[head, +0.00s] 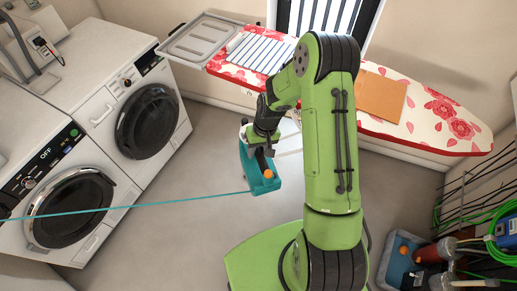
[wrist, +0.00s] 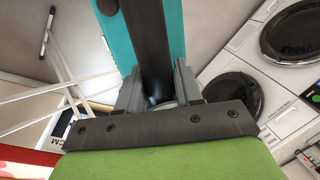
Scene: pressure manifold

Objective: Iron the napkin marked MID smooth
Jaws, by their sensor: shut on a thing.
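My gripper (head: 262,145) is shut on the dark handle of a teal iron (head: 262,183) with an orange knob. It holds the iron in front of the ironing board (head: 440,112), apart from its top. In the wrist view, my gripper's fingers (wrist: 158,92) close on the dark handle, with the iron's teal body (wrist: 108,30) behind it. A blue-and-white striped cloth (head: 262,52) lies on the board's left part. A tan-orange cloth (head: 381,96) lies right of my arm. No MID mark is readable, and my arm hides the board's middle.
The iron's teal cord (head: 120,207) stretches left across the washing machines (head: 70,205). A grey metal tray (head: 200,38) is at the board's left end. A blue-grey bin (head: 397,262) and racks with green cable (head: 495,215) stand at right. Floor between washers and board is clear.

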